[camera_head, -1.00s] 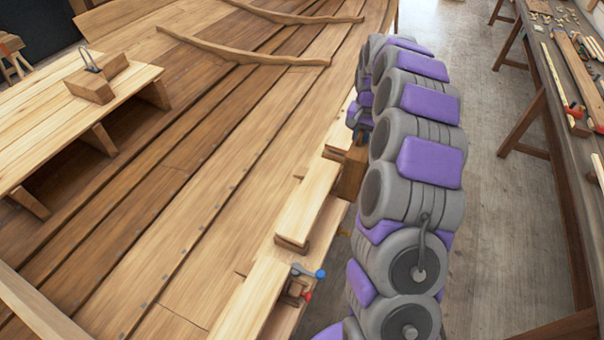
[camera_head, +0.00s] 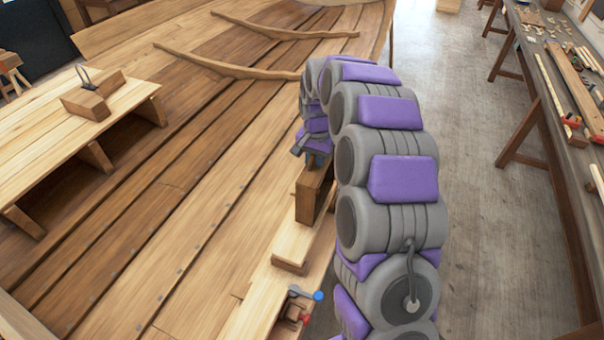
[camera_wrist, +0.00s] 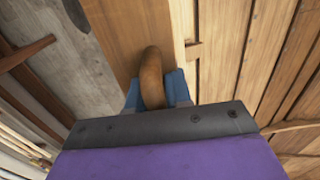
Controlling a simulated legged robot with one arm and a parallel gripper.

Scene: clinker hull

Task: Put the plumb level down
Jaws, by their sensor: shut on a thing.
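The plumb level (camera_head: 312,197) appears as a brown wooden board-like block below my gripper (camera_head: 317,157) in the head view. In the wrist view, the plumb level (camera_wrist: 130,35) is a flat wooden face with a rounded brown handle. My gripper's blue fingers (camera_wrist: 153,92) are shut on that handle. In the head view the level is over or beside the pale plank along the hull's right edge. I cannot tell whether its underside touches anything. My arm hides part of the area behind it.
The planked hull (camera_head: 190,180) fills the left and middle. A pale bench (camera_head: 60,135) there carries a wooden block with a metal loop (camera_head: 92,97). A small blue-and-red-handled tool (camera_head: 297,305) is on the near plank. A workbench with tools (camera_head: 575,90) stands right, beyond clear floor.

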